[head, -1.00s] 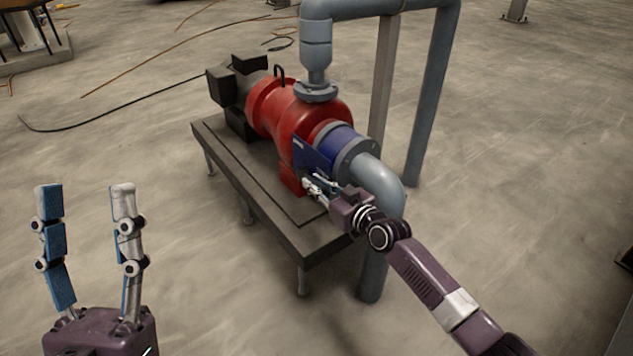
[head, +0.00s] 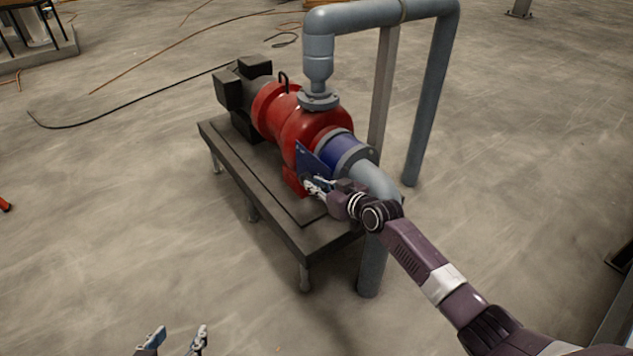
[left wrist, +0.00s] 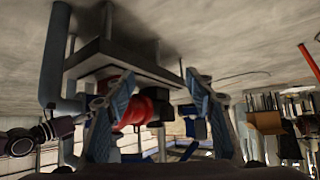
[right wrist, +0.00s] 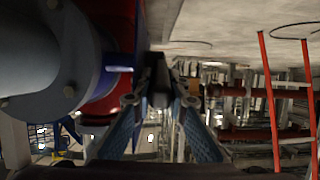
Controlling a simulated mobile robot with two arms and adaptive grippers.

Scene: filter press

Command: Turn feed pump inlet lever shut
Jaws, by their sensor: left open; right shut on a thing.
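The feed pump (head: 310,128) is red with a blue valve section (head: 338,147) at its inlet end. The inlet lever (head: 308,158) shows as a flat blue plate hanging on the side of that section. My right gripper (head: 316,185) is at the lower end of this lever. In the right wrist view its fingers are shut on a dark piece (right wrist: 159,82), which I take as the lever's end; a blue part (right wrist: 118,68) shows beside it. The fingers partly hide the lever. My left gripper (head: 177,337) is open and empty at the bottom edge, away from the pump.
The pump stands on a dark bench (head: 275,215). A grey inlet pipe (head: 373,262) drops at the bench's near end, close to my right arm. A grey outlet pipe (head: 428,110) rises behind.

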